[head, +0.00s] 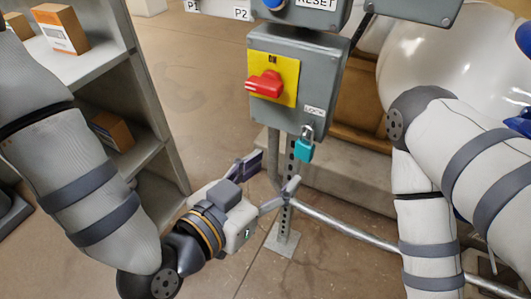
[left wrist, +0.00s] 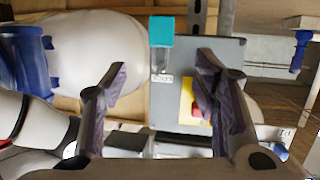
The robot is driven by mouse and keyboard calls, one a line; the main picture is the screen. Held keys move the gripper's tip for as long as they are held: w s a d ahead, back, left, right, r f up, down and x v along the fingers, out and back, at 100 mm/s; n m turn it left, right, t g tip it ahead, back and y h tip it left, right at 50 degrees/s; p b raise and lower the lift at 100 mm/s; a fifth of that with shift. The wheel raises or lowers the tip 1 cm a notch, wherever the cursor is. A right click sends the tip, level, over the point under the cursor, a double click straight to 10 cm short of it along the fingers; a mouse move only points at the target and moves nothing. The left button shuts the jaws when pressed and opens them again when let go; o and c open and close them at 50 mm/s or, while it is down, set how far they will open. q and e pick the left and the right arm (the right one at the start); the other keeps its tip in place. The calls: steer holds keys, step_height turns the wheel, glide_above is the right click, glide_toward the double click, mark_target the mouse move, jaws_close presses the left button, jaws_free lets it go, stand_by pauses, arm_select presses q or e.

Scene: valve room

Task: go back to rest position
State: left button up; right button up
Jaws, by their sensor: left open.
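My left gripper (head: 270,177) is open and empty, low in front of the post, below the grey switch box (head: 315,75). In the left wrist view its two fingers (left wrist: 162,72) stand wide apart with nothing between them. A teal padlock (head: 304,150) hangs at the box's lower right corner, above and to the right of the gripper, apart from it. It also shows in the left wrist view (left wrist: 161,32). A red rotary handle (head: 265,84) sits on a yellow plate (head: 289,82) on the box front. My right arm shows at the right; its gripper is out of frame.
A shelf (head: 110,60) with small boxes (head: 62,28) stands at the left, close to my left arm. A metal post (head: 287,210) and a slanting pipe (head: 345,228) are near the left gripper. A large white tank (head: 430,60) stands at the right. Floor at centre-left is clear.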

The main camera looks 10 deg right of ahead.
arm_select(q)
steer(key=s+a+f+n+g+y+p, duration=0.1)
steer(key=s+a+f+n+g+y, duration=0.15)
steer(key=s+a+f, duration=0.5)
steer(key=s+a+f+n+g+y, duration=0.25)
steer(key=s+a+f+g, duration=0.2)
steer(key=f, duration=0.55)
steer(key=s+a+f+n+g+y, duration=0.2)
steer(key=s+a+g, duration=0.1)
steer(key=s+a, duration=0.4)
steer(key=s+a+f+n+g+y, duration=0.2)
steer(key=s+a+g+y, duration=0.1)
steer(key=s+a, duration=0.5)
steer(key=s+p, duration=0.1)
steer(key=s, duration=0.2)
steer(key=shift+a+f, duration=0.15)
steer(key=shift+a, duration=0.05)
arm_select(e)
steer(key=shift+w+r+t, duration=0.5)
steer(key=shift+w+r, duration=0.7)
